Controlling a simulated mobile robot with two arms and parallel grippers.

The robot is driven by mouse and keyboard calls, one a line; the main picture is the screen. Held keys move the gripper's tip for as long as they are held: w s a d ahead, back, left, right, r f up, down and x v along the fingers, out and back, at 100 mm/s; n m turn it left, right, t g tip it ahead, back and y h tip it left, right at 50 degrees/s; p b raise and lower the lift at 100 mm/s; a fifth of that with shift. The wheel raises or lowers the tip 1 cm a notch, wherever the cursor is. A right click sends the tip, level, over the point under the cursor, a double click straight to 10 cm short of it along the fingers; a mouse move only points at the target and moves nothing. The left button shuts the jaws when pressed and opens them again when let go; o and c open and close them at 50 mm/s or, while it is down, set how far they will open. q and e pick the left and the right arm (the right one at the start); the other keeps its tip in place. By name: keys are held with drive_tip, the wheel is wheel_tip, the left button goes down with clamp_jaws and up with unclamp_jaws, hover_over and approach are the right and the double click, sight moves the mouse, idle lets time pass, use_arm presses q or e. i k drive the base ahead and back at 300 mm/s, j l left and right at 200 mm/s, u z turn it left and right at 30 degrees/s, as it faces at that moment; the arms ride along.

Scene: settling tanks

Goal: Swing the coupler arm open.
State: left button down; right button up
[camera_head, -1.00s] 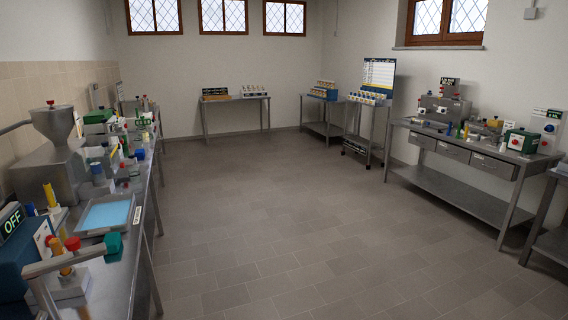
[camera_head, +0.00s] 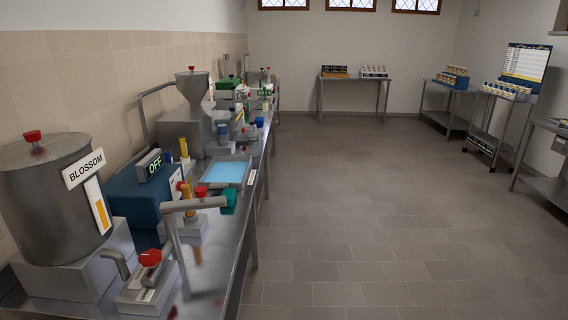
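A grey arm (camera_head: 195,204) that looks like the coupler arm stands on the left bench. It has a red knob (camera_head: 200,191) on top and a teal end piece (camera_head: 229,201) at its right end. A grey post carries it at its left end, and the arm reaches out near the bench's front edge. No label on it can be read. Neither of my grippers is in view.
A steel tank labelled BLOSSOM (camera_head: 52,200) stands at the near left. A blue box with an OFF display (camera_head: 148,165) stands behind the arm. A blue-filled tray (camera_head: 226,172) lies beyond it. The tiled floor (camera_head: 340,220) to the right is clear.

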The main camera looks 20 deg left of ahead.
sight(201, 201)
drive_tip(key=i+l, duration=0.1)
drive_tip(key=i, duration=0.7)
drive_tip(key=i+l+u, duration=0.15)
drive_tip(key=i+u, duration=0.15)
drive_tip(key=i, duration=0.25)
drive_tip(key=i+l+u, duration=0.25)
drive_tip(key=i, duration=0.25)
drive_tip(key=i+l+u, duration=0.3)
drive_tip(key=i+l, duration=0.1)
drive_tip(key=i, duration=0.1)
